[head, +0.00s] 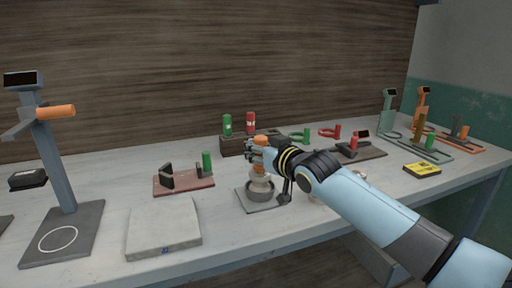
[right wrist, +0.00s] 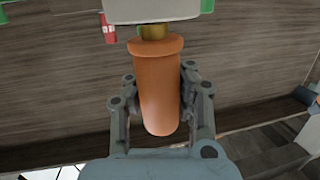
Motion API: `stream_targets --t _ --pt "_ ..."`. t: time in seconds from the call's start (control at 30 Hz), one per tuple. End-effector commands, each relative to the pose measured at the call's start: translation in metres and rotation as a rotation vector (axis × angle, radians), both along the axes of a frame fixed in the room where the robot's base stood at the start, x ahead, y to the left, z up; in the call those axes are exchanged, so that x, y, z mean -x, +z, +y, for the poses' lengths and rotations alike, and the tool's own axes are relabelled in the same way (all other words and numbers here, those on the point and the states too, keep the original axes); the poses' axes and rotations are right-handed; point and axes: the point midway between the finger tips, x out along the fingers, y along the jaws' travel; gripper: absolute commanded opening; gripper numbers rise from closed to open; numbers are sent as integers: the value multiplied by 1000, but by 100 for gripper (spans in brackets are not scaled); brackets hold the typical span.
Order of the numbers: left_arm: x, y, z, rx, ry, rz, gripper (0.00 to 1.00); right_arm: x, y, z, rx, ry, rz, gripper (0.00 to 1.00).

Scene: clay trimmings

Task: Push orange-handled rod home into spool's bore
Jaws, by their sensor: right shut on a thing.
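The rod's orange handle (head: 260,139) shows above and between the fingers of my right gripper (head: 257,157) in the head view. In the right wrist view the gripper's fingers (right wrist: 160,100) are closed on both sides of the orange handle (right wrist: 158,75). A short brass length of the rod (right wrist: 153,32) shows between the handle's collar and the pale spool (right wrist: 155,10). The spool (head: 261,184) stands below the gripper, in a round grey holder (head: 262,195) on a grey plate. The bore and the rod's far end are hidden. My left gripper is not in view.
A pale slab (head: 163,229) and a pinkish board with a green-handled piece (head: 183,183) lie to the left. A grey stand (head: 55,150) rises at far left. Behind is a dark rack (head: 236,145) with green and red cylinders. A yellow box (head: 422,169) lies right.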

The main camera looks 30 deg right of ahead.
Motion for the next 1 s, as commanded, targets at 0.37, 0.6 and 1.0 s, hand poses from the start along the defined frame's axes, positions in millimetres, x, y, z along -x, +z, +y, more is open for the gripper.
stream_targets --t 0.37,0.6,1.0 --pt "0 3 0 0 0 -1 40 0 -2 0 0 0 -2 0" --pt "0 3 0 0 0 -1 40 0 -3 0 0 0 -2 0" --pt "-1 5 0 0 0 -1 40 0 -6 0 -1 0 -1 0"
